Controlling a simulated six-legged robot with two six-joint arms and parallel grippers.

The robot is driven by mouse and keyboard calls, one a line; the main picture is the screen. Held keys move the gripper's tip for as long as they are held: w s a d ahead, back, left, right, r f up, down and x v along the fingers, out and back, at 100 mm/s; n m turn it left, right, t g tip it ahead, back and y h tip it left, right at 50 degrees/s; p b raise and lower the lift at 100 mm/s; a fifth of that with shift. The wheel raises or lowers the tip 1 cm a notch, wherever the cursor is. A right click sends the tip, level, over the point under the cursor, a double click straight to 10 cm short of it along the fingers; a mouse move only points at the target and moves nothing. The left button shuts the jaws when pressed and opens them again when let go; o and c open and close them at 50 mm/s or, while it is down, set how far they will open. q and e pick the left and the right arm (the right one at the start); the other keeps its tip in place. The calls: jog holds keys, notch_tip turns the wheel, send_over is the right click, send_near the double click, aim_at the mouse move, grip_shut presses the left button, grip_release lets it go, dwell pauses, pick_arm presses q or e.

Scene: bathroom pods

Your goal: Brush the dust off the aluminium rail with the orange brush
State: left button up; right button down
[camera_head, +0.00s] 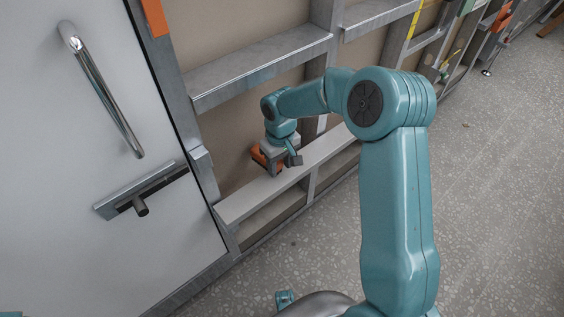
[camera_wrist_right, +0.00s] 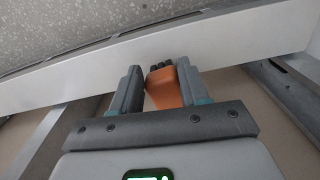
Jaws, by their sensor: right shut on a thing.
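The aluminium rail (camera_head: 290,178) is a pale, flat bar running along the lower part of the wall frame in the head view. It also crosses the right wrist view (camera_wrist_right: 232,40). My right gripper (camera_head: 275,166) is at the left part of the rail, shut on the orange brush (camera_head: 259,158). In the right wrist view the brush (camera_wrist_right: 166,88) sits between the fingers, with its dark bristle end at the rail's surface. I cannot tell whether the bristles touch it. I make out no dust on the rail. My left gripper is not in view.
A white door with a long metal handle (camera_head: 108,98) and a lower bracket (camera_head: 142,190) stands at the left. A wider metal shelf (camera_head: 262,66) lies above the rail. Wall frame uprights stand behind my arm. The speckled floor (camera_head: 487,180) at right is mostly clear.

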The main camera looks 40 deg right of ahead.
jog(key=shift+r, duration=0.1)
jog(key=shift+d+r+p, duration=0.1)
jog(key=shift+r+p, duration=2.1)
jog(key=shift+r, duration=0.7)
notch_tip(320, 180, up, 3)
jog(key=shift+r+p, duration=0.15)
jog(key=shift+p, duration=1)
